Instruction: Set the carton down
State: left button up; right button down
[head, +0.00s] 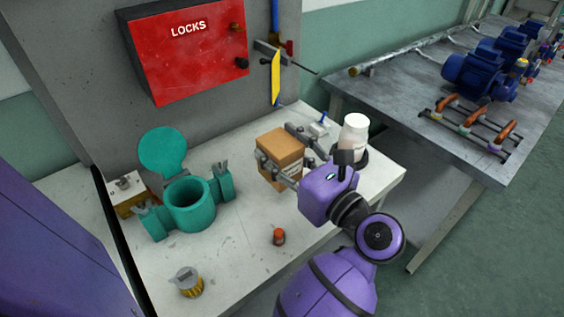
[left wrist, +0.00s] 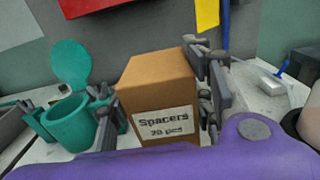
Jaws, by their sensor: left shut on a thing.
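The carton (head: 281,146) is a small brown box over the white bench (head: 235,255). In the left wrist view the carton (left wrist: 157,85) stands upright, and its white label reads "Spacers 20 pcs". My left gripper (head: 283,157) is shut on the carton, with a finger on each of two opposite sides. The carton's underside is hidden, so I cannot tell whether it touches the bench. My right gripper is not in view.
A teal valve body (head: 190,204) with a raised lid stands left of the carton. A white bottle (head: 354,136) is close on the right. A small red-capped item (head: 279,237) and a yellow-banded fitting (head: 187,282) stand nearer the front. A red LOCKS box (head: 187,54) hangs behind.

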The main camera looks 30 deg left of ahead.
pick_arm(q)
jog(key=shift+w+f, duration=0.2)
jog(key=shift+w, duration=0.05)
jog(key=f, duration=0.3)
jog(key=shift+w+a+f, duration=0.15)
jog(key=shift+w, duration=0.1)
jog(key=shift+f, duration=0.2)
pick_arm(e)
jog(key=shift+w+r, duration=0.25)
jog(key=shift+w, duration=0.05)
pick_arm(q)
jog(key=shift+f, duration=0.2)
jog(key=o, duration=1.4)
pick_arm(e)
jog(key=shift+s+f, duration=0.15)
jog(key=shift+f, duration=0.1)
